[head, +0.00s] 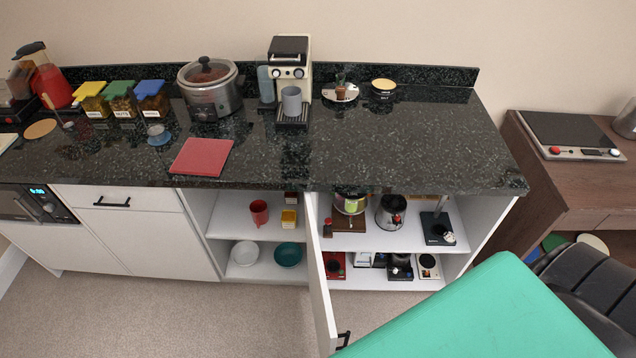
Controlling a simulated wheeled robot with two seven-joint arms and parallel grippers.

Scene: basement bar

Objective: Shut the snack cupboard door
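A white cupboard door (321,285) stands swung out from the base cabinet, seen nearly edge-on. It meets the cabinet at the upright between two open compartments. Its black bar handle (343,340) shows on its right side, near the bottom of the picture. The left compartment (228,226) holds a red mug (259,212), small yellow boxes (289,217), a white bowl (245,252) and a teal bowl (288,254). The right compartment (408,238) holds several small appliances and boxes on two levels. Neither of my grippers is in view.
The dark stone counter (350,145) overhangs the compartments. A large teal surface (480,315) covers the lower right, close to the camera; I cannot tell what it is. A brown desk (585,180) stands at right. Carpet (210,310) is clear left of the door.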

